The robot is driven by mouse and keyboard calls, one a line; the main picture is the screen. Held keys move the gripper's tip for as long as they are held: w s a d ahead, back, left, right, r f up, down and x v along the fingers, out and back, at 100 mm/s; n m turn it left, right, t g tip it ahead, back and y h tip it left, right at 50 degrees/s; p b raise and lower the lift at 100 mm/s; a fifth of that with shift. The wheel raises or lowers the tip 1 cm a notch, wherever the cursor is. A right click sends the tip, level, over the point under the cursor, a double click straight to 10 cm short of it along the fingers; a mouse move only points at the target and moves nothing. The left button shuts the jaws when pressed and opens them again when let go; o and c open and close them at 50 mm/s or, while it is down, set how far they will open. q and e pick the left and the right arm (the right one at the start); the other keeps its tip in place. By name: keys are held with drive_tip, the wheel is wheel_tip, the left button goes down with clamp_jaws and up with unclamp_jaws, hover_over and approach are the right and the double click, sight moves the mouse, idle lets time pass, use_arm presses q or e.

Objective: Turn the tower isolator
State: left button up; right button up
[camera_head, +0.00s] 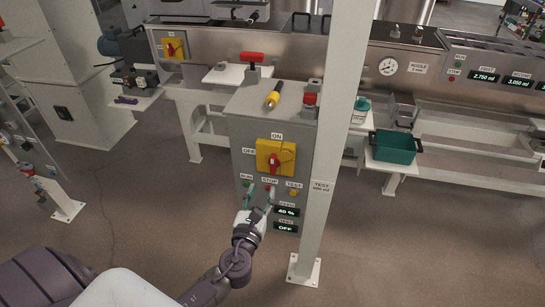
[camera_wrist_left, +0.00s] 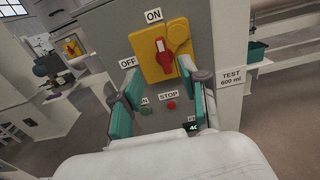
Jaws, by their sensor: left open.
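The tower isolator, a yellow plate (camera_head: 262,152) with a red handle (camera_head: 273,164), is on the grey tower's front face. ON is printed above it and OFF to its left. In the left wrist view the red handle (camera_wrist_left: 163,58) stands roughly upright, its top toward ON. My left gripper (camera_head: 259,193) is open and empty, just below the isolator and in front of the RUN and STOP buttons. In the left wrist view its teal-padded fingers (camera_wrist_left: 165,80) are spread on either side, below the handle, and do not hold it. My right gripper is not in view.
A white post (camera_head: 338,120) with a TEST label stands close to the tower's right side. A yellow marker-like tool (camera_head: 273,98) and red-topped items sit on the tower (camera_head: 240,99). A similar yellow isolator (camera_head: 174,46) is on the machine behind. A teal bin (camera_head: 394,148) stands right.

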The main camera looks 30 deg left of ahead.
use_arm(q)
drive_tip(key=p, duration=0.1)
approach(272, 160)
drive_tip(key=w, duration=0.1)
drive_tip(key=x, duration=0.7)
drive_tip(key=shift+w+a+f, duration=0.1)
drive_tip(key=shift+w+a, duration=0.05)
drive_tip(key=shift+w, duration=0.15)
drive_tip(key=shift+w+a, duration=0.15)
drive_tip(key=shift+w, duration=0.4)
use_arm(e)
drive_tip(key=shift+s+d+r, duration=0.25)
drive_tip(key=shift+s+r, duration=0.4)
use_arm(q)
clamp_jaws()
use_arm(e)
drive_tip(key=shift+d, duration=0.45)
